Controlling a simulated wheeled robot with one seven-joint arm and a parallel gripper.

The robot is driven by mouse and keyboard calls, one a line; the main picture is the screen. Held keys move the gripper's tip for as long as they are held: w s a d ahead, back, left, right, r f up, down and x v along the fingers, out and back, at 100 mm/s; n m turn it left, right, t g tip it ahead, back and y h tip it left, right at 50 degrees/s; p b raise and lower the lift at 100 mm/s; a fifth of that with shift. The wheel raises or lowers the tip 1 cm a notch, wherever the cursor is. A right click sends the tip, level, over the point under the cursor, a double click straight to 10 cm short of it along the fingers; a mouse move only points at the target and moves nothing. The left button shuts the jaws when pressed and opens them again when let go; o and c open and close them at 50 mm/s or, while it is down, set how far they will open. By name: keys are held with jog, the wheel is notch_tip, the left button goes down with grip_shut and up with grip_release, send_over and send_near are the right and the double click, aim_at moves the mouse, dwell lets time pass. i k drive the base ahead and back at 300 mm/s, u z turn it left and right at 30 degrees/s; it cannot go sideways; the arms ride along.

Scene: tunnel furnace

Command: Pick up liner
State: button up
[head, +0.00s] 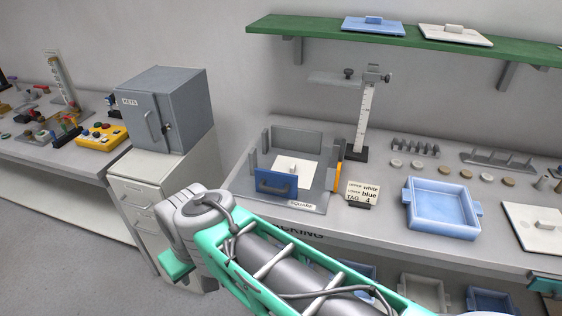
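No part is labelled as the liner, and I cannot tell for sure which one it is. A small card (362,193) on the bench has lines ending in "white" and "blue", then "TAG 4"; its smaller words are hard to read. A white square piece with a small knob (296,168) sits inside the grey walled fixture (292,139) marked "SQUARE". A blue panel with a dark handle (276,184) stands at the fixture's front. A blue open tray (442,210) sits to the right. My arm crosses the lower middle; its gripper fingers do not show.
A white lid (535,226) lies at the right edge of the bench. A green shelf (380,34) holds a blue lid (373,25) and a white lid (455,35). A grey cabinet (165,108) is at left. Trays sit below the bench.

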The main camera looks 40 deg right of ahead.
aim_at(306, 170)
jog(key=z, duration=0.35)
jog(key=i, duration=0.95)
jog(key=z, duration=0.55)
